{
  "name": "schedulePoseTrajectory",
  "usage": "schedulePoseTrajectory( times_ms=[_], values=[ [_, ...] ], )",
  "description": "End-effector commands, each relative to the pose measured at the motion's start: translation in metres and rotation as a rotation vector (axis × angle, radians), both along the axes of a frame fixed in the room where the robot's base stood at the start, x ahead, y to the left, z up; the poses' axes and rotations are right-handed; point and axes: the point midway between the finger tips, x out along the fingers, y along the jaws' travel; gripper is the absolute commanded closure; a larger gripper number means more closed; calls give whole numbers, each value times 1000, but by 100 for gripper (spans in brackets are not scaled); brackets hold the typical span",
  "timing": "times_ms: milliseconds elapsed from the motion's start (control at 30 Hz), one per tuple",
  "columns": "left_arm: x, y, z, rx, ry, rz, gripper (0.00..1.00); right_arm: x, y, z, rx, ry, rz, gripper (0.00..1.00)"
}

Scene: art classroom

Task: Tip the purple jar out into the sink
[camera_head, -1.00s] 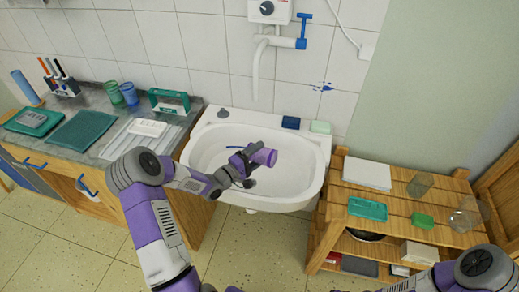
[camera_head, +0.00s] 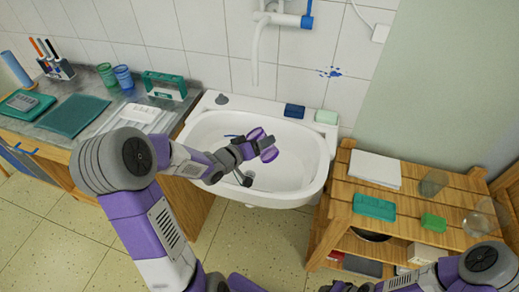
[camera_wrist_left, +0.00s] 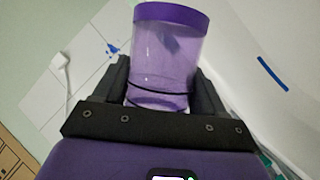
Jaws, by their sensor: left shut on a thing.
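The purple jar (camera_wrist_left: 168,60) is see-through with a solid purple rim. In the left wrist view it stands between the two dark fingers of my left gripper (camera_wrist_left: 165,92), which is shut on its lower part. In the head view my left gripper (camera_head: 247,150) holds the jar (camera_head: 268,154) above the basin, tilted on its side. I cannot tell clearly whether anything is in it. The white sink (camera_head: 302,160) is below, against the tiled wall.
A tap (camera_head: 262,45) hangs over the sink. A blue block (camera_head: 294,111) and a pale green one (camera_head: 326,117) lie on the back ledge. A counter (camera_head: 60,105) with cups stands left, a wooden rack (camera_head: 340,195) right. A thin blue thing (camera_head: 233,136) shows near the gripper.

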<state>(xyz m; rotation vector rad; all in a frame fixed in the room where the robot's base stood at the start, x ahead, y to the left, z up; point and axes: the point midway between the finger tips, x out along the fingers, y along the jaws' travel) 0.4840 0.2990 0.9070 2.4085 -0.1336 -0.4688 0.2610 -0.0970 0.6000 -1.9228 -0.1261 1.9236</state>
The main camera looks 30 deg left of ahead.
Motion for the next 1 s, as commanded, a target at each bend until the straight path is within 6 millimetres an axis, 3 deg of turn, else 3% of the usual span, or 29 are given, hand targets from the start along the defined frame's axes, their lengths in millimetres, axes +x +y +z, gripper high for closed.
schedulePoseTrajectory(
  times_ms=[200, 500, 1000],
  values=[
    [0, 2, -1, 222, 2, -2, 68, 0, 0, -27, 0, -1, 0, 57],
    [0, 7, -2, 403, 8, 0, 68, 0, 0, -56, 0, 0, 0, 57],
    [0, 15, -4, 671, 19, -1, 68, 0, 0, -55, 0, -1, 0, 57]
  ],
)
